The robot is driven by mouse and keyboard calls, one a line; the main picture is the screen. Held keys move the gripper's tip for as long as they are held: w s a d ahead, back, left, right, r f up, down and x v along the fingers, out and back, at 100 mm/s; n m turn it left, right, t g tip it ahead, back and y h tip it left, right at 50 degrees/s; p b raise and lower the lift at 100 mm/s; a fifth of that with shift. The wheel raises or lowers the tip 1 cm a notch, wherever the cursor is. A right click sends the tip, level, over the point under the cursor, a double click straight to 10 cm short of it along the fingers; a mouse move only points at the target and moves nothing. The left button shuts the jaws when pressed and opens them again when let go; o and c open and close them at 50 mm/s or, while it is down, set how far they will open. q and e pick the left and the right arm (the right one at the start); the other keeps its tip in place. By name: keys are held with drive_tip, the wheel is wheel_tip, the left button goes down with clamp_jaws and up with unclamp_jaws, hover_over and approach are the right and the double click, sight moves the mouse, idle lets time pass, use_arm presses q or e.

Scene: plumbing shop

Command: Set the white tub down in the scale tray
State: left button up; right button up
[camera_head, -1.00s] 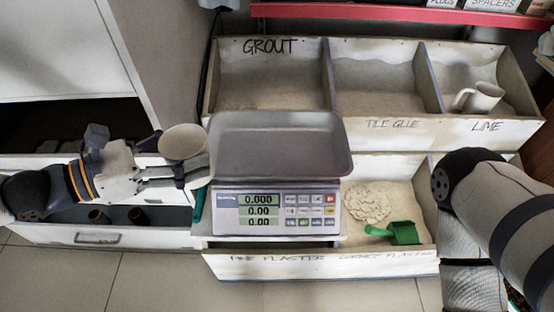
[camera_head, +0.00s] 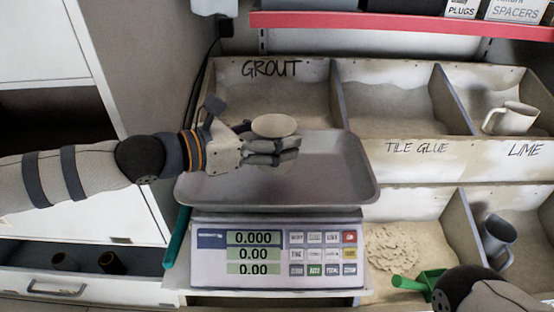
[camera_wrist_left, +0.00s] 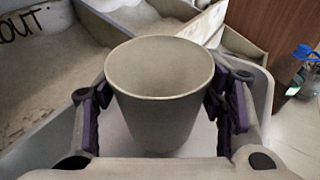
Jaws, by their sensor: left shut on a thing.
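My left gripper (camera_head: 272,148) is shut on the white tub (camera_head: 274,125). The tub is upright and looks empty in the left wrist view (camera_wrist_left: 160,95), with a finger on each side of it. The gripper holds the tub over the grey scale tray (camera_head: 335,175), near the tray's back left part. I cannot tell whether the tub's base touches the tray. The scale display (camera_head: 253,253) reads 0.000. My right gripper is not in view; only part of my right arm shows at the lower right.
Bins labelled grout (camera_head: 285,100), tile glue (camera_head: 390,105) and lime stand behind the scale. A white mug (camera_head: 512,118) is in the lime bin. A green scoop (camera_head: 420,283) and a grey jug (camera_head: 496,240) are at the right. The tray's right half is clear.

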use_arm(q)
drive_tip(key=f, duration=0.1)
drive_tip(key=f+b, duration=0.1)
drive_tip(key=f, duration=0.2)
drive_tip(key=shift+w+d+f+b, duration=0.15)
drive_tip(key=shift+w+d+b, duration=0.05)
drive_tip(key=shift+d+b, duration=0.15)
drive_tip(key=shift+r, duration=0.2)
drive_tip(key=shift+f, duration=0.15)
drive_tip(key=o, duration=1)
